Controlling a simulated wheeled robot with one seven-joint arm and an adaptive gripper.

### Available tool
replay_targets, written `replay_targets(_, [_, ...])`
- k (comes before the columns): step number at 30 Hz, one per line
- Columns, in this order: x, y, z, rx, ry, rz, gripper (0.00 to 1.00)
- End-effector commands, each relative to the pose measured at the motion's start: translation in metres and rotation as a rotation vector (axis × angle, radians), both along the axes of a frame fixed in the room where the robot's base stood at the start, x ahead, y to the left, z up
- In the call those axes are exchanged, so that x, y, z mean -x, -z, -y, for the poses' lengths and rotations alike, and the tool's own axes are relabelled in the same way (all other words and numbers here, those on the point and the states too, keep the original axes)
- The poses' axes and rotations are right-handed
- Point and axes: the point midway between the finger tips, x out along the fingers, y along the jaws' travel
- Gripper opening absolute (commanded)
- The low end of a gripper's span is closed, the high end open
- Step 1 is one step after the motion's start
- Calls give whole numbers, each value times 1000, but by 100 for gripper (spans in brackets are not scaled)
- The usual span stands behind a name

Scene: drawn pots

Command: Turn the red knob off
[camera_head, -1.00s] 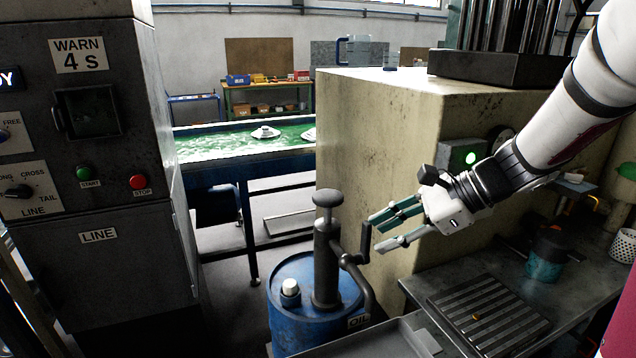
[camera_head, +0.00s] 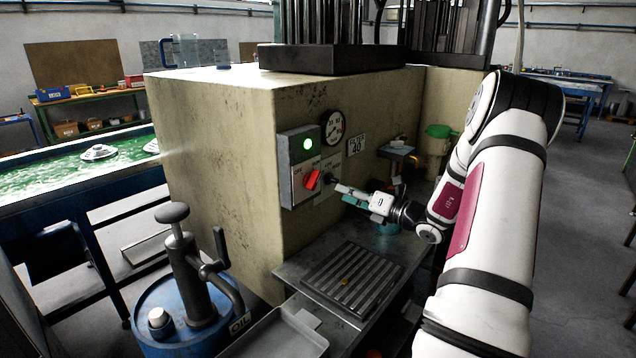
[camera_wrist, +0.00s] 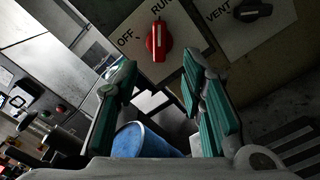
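The red knob (camera_head: 312,180) is on a plate on the front of the cream machine, below a lit green light (camera_head: 308,143). In the wrist view the red knob (camera_wrist: 158,42) shows at the top, between the OFF and RUN labels, with its white mark toward RUN. My gripper (camera_head: 345,194) is right of the knob in the head view, in front of the panel. In the wrist view my gripper (camera_wrist: 160,85) has its green-padded fingers spread with nothing held between them. The knob lies beyond the fingertips and looks untouched.
A black VENT knob (camera_wrist: 252,10) sits beside the red one. A gauge (camera_head: 334,125) is above right. A ribbed metal plate (camera_head: 352,280) lies on the bench below. A blue oil drum (camera_head: 165,300) with a pump and crank stands at the front left.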

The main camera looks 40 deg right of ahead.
Motion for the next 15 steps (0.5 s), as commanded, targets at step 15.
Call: replay_targets(15, [-93,0,-14,3,-3,-1,37])
